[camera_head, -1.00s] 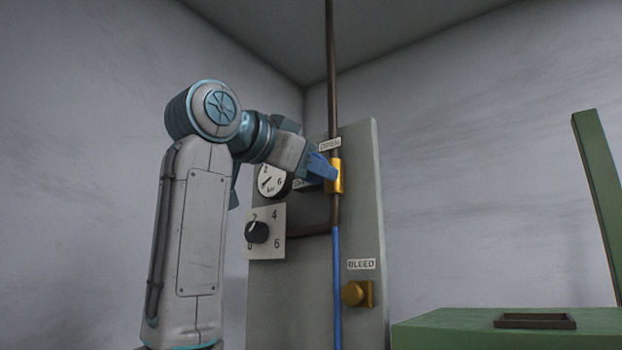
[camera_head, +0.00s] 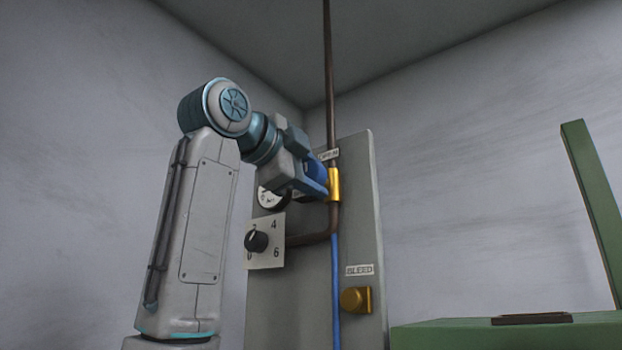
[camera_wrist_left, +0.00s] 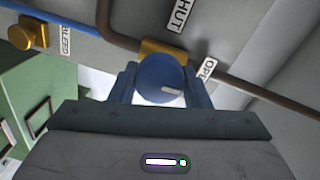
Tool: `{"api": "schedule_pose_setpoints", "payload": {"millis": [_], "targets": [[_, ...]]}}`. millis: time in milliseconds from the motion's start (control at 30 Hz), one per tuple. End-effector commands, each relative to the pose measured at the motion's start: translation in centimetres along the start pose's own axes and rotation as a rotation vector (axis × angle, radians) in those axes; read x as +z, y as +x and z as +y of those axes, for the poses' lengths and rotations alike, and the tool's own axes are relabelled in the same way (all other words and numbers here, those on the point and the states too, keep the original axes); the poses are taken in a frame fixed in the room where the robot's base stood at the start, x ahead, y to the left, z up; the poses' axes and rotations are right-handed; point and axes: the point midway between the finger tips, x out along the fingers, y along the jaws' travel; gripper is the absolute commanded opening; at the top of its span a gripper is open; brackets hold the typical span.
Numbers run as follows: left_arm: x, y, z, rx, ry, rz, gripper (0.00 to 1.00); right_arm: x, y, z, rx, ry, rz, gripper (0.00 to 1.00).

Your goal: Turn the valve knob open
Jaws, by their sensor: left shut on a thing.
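The valve knob (camera_wrist_left: 160,78) is a round blue knob with a short white mark. It sits in front of the brass valve body (camera_head: 335,185) on the dark pipe. My left gripper (camera_head: 318,180) has a blue finger on each side of the knob and is shut on it. In the left wrist view the white mark lies toward the lower right of the knob face. An OPEN label (camera_wrist_left: 208,70) and a SHUT label (camera_wrist_left: 181,14) show near the valve, both partly cut off or covered. My right gripper is not in view.
A gauge (camera_head: 270,196), partly hidden by my left gripper, and a black selector dial (camera_head: 257,241) are on the grey panel (camera_head: 300,310). A brass bleed knob (camera_head: 355,299) is lower right, under a BLEED label (camera_head: 359,270). A green box (camera_head: 450,338) stands at right.

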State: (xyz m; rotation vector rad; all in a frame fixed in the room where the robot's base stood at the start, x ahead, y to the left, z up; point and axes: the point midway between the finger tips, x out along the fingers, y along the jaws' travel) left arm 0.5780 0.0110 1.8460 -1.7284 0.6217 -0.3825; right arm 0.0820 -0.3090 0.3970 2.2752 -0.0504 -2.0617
Motion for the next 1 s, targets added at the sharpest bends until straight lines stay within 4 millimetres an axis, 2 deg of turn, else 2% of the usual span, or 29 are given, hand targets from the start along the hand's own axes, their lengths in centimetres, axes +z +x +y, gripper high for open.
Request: {"api": "schedule_pose_setpoints", "payload": {"millis": [300,767,800,900,1000], "targets": [[0.03,0.15,0.31,0.006,0.094,-0.006,0.2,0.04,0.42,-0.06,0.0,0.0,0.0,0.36],[0.04,0.19,0.39,0.009,0.108,-0.007,0.2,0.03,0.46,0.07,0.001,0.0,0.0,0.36],[0.04,0.2,0.4,0.009,0.108,-0.007,0.45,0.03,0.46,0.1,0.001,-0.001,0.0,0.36],[0.05,0.18,0.37,0.008,0.108,-0.007,0.64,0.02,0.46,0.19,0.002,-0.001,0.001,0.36],[0.04,0.14,0.29,0.006,0.108,-0.008,0.64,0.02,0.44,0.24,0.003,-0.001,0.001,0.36]]}}
